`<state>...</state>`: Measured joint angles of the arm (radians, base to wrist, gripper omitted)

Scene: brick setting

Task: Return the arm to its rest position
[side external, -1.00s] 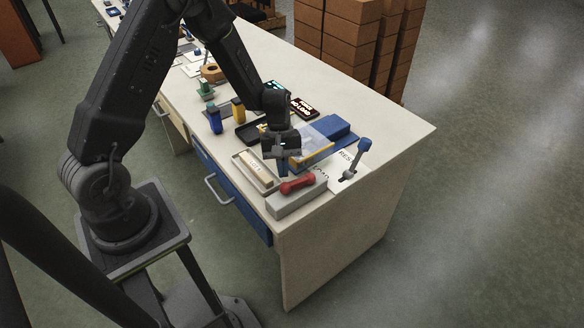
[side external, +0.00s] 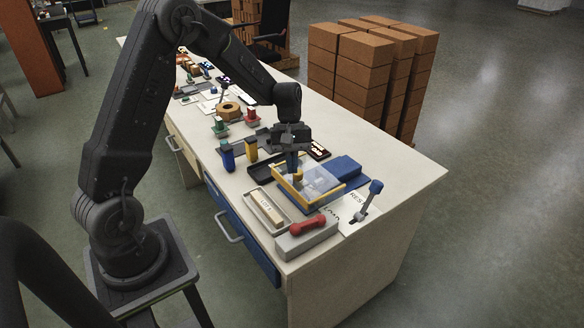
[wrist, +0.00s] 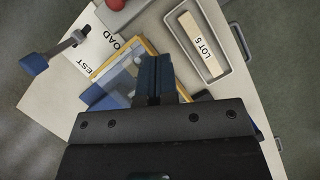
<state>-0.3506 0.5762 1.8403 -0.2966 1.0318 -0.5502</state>
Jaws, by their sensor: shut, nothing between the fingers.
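My gripper (side external: 295,172) points down above the workbench (side external: 400,182), over the clear-lidded box with a yellow rim (side external: 335,196). Its dark fingers are together with nothing between them, as the wrist view also shows (wrist: 157,75). They hide part of the box there. Whether the fingertips touch the lid is hard to tell, but they look a little above it. My arm is bent, reaching out over the bench.
Near the bench's front edge are a LOT 5 tray (side external: 266,210), a grey block with a red handle (side external: 307,227) and a lever (side external: 370,198). Blue (side external: 227,156) and yellow (side external: 251,148) upright items stand to the left. Stacked brown blocks (side external: 340,60) are behind the bench.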

